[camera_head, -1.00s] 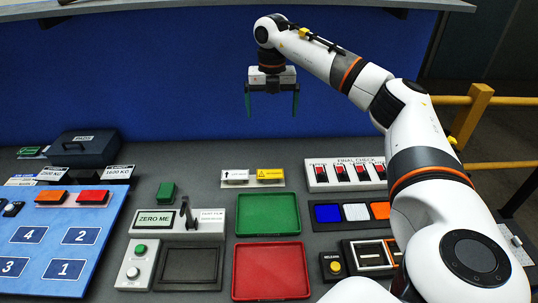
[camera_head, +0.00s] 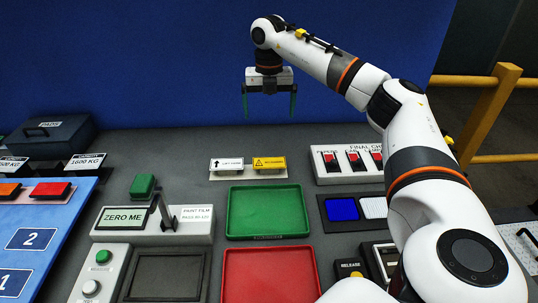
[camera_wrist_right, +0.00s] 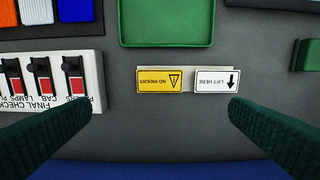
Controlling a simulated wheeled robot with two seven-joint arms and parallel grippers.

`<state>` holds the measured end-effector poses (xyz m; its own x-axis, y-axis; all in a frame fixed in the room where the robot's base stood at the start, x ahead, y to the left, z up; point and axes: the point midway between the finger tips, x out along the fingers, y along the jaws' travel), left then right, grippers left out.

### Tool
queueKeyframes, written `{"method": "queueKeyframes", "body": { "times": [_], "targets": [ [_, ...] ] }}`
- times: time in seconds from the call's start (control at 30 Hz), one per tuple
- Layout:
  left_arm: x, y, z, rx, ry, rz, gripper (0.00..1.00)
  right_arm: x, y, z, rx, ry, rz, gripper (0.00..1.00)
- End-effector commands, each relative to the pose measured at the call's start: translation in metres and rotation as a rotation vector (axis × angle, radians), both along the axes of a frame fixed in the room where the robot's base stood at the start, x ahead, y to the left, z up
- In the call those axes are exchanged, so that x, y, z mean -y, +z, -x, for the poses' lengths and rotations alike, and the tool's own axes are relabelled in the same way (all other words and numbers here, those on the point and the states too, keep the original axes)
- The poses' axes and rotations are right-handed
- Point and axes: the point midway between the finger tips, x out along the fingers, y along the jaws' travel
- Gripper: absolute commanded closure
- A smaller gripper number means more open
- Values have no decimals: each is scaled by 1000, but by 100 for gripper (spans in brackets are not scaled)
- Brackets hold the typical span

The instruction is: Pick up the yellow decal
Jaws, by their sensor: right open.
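The yellow decal (camera_head: 269,163), printed with a warning triangle, sits on a pale backing strip (camera_head: 247,176) beside a white "LIFT HERE" decal (camera_head: 228,164). It lies just behind the green tray. In the right wrist view the yellow decal (camera_wrist_right: 160,79) is left of the white decal (camera_wrist_right: 216,80), upside down. My right gripper (camera_head: 269,116) points down with its green fingers apart and empty, above the far edge of the counter. In the right wrist view its fingers (camera_wrist_right: 160,112) frame the lower left and right, with the decals between and beyond them. My left gripper is not in view.
A green tray (camera_head: 231,212) and a red tray (camera_head: 227,275) lie in front of the decals. A switch panel (camera_head: 341,176) stands to the right, and a gauge box (camera_head: 198,232) to the left. Bare grey counter surrounds the decal strip. A blue wall rises behind.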

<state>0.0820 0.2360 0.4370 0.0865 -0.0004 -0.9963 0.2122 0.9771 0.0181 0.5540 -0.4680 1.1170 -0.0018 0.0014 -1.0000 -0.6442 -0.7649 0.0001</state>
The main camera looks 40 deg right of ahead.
Motion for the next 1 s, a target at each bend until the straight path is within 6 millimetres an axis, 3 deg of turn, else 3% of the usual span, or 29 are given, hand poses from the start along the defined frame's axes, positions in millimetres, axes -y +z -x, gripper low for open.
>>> {"method": "queueKeyframes", "body": {
  "times": [0.03, 0.23, 0.37, 0.6, 1.0],
  "targets": [
    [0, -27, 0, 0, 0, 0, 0, 0, -27, 0, 0, 0, 0, 0],
    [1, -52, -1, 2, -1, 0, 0, 0, -52, 0, 1, 0, -1, 0],
    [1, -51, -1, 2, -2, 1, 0, 0, -62, 0, -3, 0, 0, 0],
    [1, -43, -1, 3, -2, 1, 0, 0, -101, 1, -4, -1, 0, 0],
    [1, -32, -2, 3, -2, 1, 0, 4, -142, -3, -5, -1, 0, 0]
  ]
}}
